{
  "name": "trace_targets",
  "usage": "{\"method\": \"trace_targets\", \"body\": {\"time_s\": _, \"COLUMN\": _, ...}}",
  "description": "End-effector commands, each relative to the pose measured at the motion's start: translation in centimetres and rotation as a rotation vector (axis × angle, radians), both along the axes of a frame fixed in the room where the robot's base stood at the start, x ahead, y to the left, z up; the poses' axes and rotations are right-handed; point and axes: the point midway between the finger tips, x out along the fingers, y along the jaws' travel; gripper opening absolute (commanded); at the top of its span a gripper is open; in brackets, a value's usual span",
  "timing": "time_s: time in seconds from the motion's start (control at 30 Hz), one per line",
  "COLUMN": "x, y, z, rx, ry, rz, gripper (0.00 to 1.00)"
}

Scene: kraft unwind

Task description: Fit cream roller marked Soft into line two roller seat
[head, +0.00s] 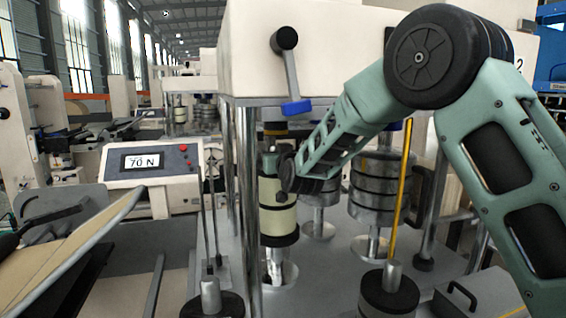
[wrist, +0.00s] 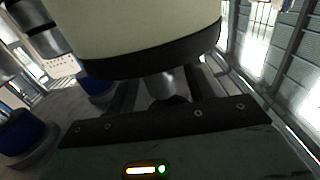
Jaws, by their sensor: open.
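A cream roller (head: 278,222) with black end bands stands upright inside the machine in the head view. Its lower end is over a metal post. No marking on it is readable. My gripper (head: 270,163) is at the roller's upper part, partly hidden by my wrist. In the wrist view, the cream roller (wrist: 150,28) fills the top, with a metal shaft (wrist: 161,86) at its black-banded end. My open gripper (wrist: 163,90) has a dark finger on either side of this shaft. I cannot tell whether they touch. I cannot clearly make out the line two seat.
A steel column (head: 247,200) is just left, and a yellow rod (head: 401,185) stands at right. A display (head: 143,161) reads 70 N.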

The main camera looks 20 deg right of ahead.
Motion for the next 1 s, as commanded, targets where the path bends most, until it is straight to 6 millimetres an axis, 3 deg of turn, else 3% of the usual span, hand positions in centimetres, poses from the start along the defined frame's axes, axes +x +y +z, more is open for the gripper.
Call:
{"method": "trace_targets", "body": {"time_s": 0.3, "x": -6.4, "y": 0.1, "z": -0.4, "rx": 0.000, "ry": -0.002, "rz": 0.002, "gripper": 0.53}}
{"method": "trace_targets", "body": {"time_s": 0.5, "x": -9.5, "y": 0.0, "z": -0.2, "rx": 0.001, "ry": -0.002, "rz": 0.000, "gripper": 0.53}}
{"method": "trace_targets", "body": {"time_s": 0.7, "x": -10.8, "y": 0.0, "z": -0.1, "rx": 0.000, "ry": -0.001, "rz": 0.001, "gripper": 0.53}}
{"method": "trace_targets", "body": {"time_s": 1.0, "x": -10.9, "y": 0.0, "z": 0.0, "rx": 0.000, "ry": 0.000, "rz": 0.000, "gripper": 0.53}}
